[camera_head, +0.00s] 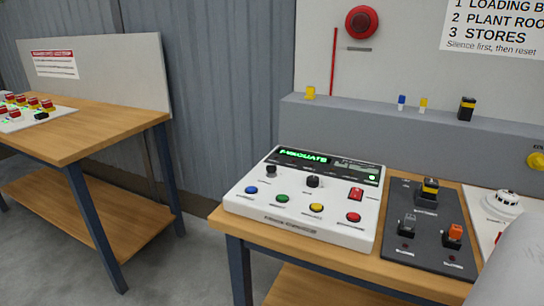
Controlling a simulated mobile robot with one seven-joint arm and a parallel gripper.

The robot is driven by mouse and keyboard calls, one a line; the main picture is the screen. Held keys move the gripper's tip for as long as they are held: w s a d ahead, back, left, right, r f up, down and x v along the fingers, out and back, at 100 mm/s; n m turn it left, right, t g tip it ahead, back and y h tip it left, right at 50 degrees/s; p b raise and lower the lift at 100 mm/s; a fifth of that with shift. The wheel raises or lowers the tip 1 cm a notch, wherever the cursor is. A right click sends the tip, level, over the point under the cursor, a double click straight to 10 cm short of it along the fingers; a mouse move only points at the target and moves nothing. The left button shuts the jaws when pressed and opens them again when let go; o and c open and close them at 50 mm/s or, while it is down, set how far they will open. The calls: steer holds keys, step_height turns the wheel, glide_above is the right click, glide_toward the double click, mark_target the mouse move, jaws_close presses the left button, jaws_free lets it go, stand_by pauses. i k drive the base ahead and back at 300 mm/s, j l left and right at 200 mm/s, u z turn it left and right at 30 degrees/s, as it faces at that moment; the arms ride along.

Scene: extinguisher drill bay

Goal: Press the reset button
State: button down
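A white control panel (262,207) lies on the right wooden bench. Along its front are a blue button (251,190), a green button (282,198), a yellow button (316,207) and a red button (353,217). A dark display (330,164) at the back shows green lit text. The labels are too small to read, so I cannot tell which button is the reset. My gripper is not in view; a pale part of my arm covers the lower right corner.
A dark board (438,228) with several switches lies right of the panel, then a white detector (502,203). Small yellow, blue and black items stand on a grey ledge (350,112) behind. Another bench (100,130) stands left, with a floor gap between. Space above the panel looks clear.

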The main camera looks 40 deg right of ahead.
mark_target(281, 197)
steer(key=z, duration=1.35)
